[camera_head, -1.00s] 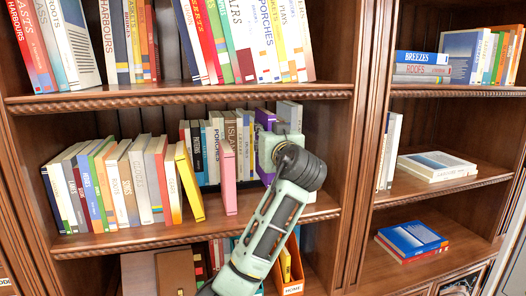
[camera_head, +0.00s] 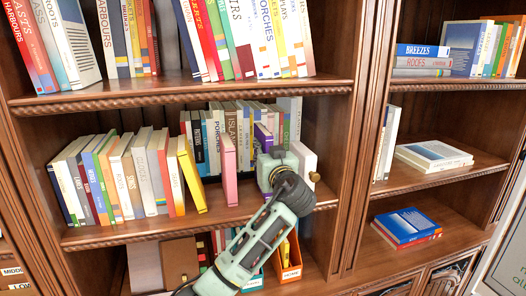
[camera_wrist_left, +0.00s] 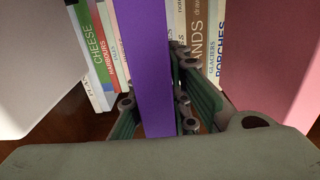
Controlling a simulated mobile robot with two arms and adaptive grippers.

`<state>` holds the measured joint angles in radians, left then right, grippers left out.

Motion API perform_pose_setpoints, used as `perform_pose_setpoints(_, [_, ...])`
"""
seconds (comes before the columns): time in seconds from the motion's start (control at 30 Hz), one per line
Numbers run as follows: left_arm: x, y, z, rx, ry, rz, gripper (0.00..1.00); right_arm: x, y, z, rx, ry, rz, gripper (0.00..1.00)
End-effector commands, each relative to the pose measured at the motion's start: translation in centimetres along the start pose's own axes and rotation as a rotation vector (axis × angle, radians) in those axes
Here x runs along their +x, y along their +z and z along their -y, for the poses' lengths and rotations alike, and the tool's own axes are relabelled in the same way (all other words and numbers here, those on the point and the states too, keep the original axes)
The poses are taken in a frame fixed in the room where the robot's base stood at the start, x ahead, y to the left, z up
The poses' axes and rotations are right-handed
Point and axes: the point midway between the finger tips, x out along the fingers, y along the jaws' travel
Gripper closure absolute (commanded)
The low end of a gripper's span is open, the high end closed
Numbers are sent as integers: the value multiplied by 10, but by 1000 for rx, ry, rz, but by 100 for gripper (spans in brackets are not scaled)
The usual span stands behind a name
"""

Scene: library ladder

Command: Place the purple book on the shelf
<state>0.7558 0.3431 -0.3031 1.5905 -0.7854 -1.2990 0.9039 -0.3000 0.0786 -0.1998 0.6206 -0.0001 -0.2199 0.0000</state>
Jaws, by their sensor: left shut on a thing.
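The purple book (camera_head: 262,135) stands roughly upright at the middle shelf (camera_head: 150,236), its top edge showing above my left gripper (camera_head: 272,160). In the left wrist view the purple book (camera_wrist_left: 146,60) stands between the two fingers of my left gripper (camera_wrist_left: 155,90), which is shut on it. The gripper covers most of the book in the head view, so its lower edge and its contact with the shelf are hidden. My right gripper is out of view.
A pink book (camera_head: 229,170) stands to the left of the purple one and a white book (camera_head: 303,165) to its right, both at the shelf front. A row of books (camera_wrist_left: 105,50) stands behind. A yellow book (camera_head: 190,178) leans farther left.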

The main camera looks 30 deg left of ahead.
Motion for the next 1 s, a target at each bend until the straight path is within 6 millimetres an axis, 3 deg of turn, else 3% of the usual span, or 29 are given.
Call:
perform_pose_setpoints(0.1, [0,3,0,-2,0,-2,100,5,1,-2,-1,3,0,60])
perform_pose_setpoints(0.13, [0,2,0,-1,0,0,81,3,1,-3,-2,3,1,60])
perform_pose_setpoints(0.33, [0,2,0,-1,0,0,64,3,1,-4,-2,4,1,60])
perform_pose_setpoints(0.7, [0,-3,0,0,0,-1,64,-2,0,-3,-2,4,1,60])
perform_pose_setpoints(0.87, [-25,4,-2,-5,5,0,64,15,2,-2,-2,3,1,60])
perform_pose_setpoints(1.0, [-57,5,-2,-7,6,0,64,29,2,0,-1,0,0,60])
